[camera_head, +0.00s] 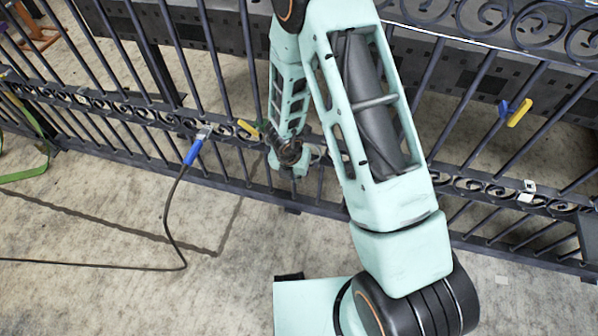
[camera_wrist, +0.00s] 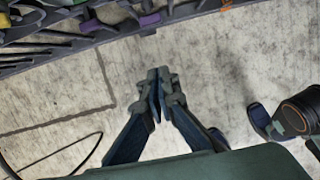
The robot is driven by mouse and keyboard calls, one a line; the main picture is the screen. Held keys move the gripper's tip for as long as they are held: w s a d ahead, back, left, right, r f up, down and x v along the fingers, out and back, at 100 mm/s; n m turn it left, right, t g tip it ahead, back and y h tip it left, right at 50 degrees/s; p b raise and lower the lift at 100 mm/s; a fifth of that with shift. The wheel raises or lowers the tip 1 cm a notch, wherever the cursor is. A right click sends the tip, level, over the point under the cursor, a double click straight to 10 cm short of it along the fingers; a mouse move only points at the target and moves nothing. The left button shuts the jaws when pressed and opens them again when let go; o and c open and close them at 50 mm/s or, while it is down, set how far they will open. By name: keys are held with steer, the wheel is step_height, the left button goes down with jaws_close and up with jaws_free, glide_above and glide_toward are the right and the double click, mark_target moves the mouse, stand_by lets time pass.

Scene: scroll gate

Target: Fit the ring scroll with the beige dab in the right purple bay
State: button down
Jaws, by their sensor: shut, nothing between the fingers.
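My gripper (camera_wrist: 160,82) is shut and empty, with its fingertips together over bare concrete in the wrist view. In the head view the end of my arm (camera_head: 288,155) hangs in front of the gate's scroll band, and the fingers are too small to make out. Two purple patches show on the gate at the top of the wrist view, the left purple patch (camera_wrist: 86,27) and the right purple patch (camera_wrist: 150,19). My fingertips are apart from both. I cannot pick out a ring scroll with a beige dab in either view; my arm hides part of the gate.
The dark barred gate (camera_head: 100,112) crosses the head view, with scrollwork between rails. A blue-handled tool (camera_head: 193,151) on a black cable (camera_head: 170,222) is at the gate. Yellow-handled clamps (camera_head: 519,112) grip its bars. A green strap (camera_head: 28,172) lies left. The front floor is mostly clear.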

steer(key=w+d+f+b, duration=0.2)
steer(key=w+f, duration=0.4)
steer(key=f, duration=0.3)
steer(key=shift+f, duration=0.35)
steer(key=shift+d, duration=0.1)
steer(key=w+p, duration=0.1)
steer(key=w+d+p, duration=0.1)
steer(key=shift+w+r, duration=0.15)
steer(key=shift+w, duration=0.5)
